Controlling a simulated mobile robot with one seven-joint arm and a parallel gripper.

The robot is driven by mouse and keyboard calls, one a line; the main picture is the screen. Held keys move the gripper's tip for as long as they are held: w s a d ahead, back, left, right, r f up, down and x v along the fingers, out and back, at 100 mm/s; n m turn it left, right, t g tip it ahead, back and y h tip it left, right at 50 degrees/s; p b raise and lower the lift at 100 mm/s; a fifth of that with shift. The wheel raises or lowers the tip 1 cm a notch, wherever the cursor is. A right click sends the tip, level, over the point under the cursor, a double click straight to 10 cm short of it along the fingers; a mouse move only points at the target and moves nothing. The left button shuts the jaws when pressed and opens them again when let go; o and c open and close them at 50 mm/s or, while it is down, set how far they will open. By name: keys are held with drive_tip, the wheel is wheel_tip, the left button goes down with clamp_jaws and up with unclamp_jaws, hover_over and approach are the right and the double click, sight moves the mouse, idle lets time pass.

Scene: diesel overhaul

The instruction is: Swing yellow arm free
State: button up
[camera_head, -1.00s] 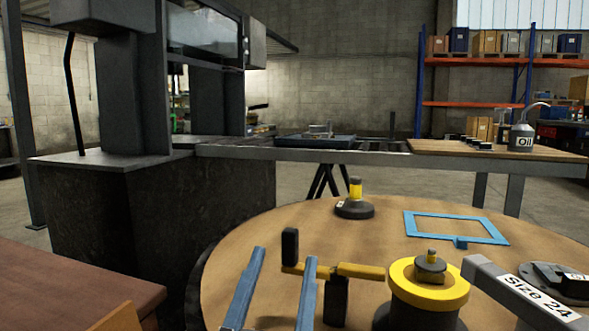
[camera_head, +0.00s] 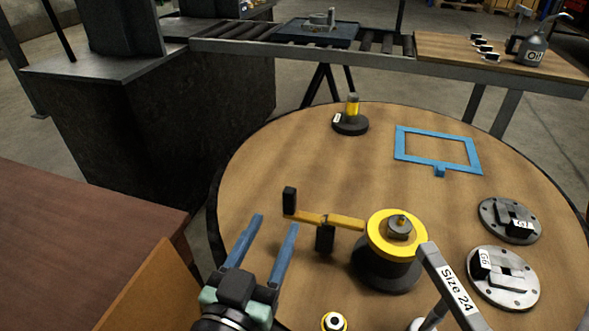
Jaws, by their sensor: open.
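The yellow arm (camera_head: 340,221) reaches left from a yellow ring on a dark round base (camera_head: 388,270) on the round wooden table. A black upright grip (camera_head: 290,201) stands at the arm's left end, and a black block (camera_head: 325,239) sits under its middle. A dark knob tops the yellow ring (camera_head: 378,229). My gripper (camera_head: 276,219), with two blue fingers, is open and empty. Its fingertips show just below and left of the black grip, apart from it in the picture. I cannot tell the height between them.
Round plates (camera_head: 509,220) (camera_head: 503,276) lie further right. The table's left middle is clear.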

sight(292, 190)
drive_tip(key=x, duration=1.1)
drive_tip(key=shift+w+d, duration=0.1)
drive_tip(key=shift+w, duration=0.15)
clamp_jaws()
idle(0.9)
